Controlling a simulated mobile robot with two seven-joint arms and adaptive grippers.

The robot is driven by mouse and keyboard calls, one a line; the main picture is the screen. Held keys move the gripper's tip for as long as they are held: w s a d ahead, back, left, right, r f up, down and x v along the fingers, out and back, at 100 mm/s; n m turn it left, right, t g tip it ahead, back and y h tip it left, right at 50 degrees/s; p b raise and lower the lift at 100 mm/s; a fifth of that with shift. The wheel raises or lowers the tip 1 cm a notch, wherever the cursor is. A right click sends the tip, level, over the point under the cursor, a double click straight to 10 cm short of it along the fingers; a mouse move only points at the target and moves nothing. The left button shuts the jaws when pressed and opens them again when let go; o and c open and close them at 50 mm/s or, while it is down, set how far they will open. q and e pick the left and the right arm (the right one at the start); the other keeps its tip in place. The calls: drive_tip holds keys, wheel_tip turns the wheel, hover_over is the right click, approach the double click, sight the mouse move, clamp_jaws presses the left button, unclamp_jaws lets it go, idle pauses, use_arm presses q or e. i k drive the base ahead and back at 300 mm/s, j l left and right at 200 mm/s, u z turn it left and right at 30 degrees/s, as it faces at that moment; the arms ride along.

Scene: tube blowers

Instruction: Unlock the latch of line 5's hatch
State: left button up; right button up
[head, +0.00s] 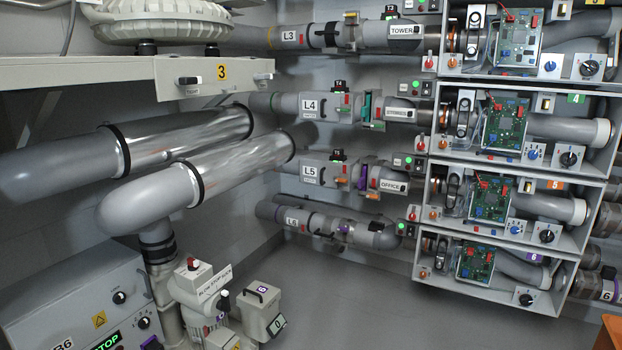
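Line 5's pipe (330,173) runs along the back wall, in the middle of the view, with an "L5" label (312,172) at its left part. Neither of my grippers is in view.
Similar lines L4 (312,105) above and L6 (294,220) below run close by. Large silver pipes (215,172) fill the left foreground. Open cabinets with circuit boards (490,198) stand at right. Blower machines (205,290) stand lower left. The grey floor (345,290) is clear in the middle.

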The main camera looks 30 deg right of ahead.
sight(337, 179)
drive_tip(key=i+l+u, duration=0.1)
drive_tip(key=l, duration=0.25)
drive_tip(key=i+l+u, duration=0.15)
drive_tip(key=l, duration=0.2)
drive_tip(key=i+l+u, duration=0.1)
drive_tip(key=l, duration=0.25)
drive_tip(key=i+l, duration=0.15)
drive_tip(key=l, duration=0.2)
drive_tip(key=i+l, duration=0.15)
drive_tip(key=l, duration=0.25)
drive_tip(key=i+l+u, duration=0.1)
drive_tip(key=l, duration=0.25)
drive_tip(key=i, duration=0.05)
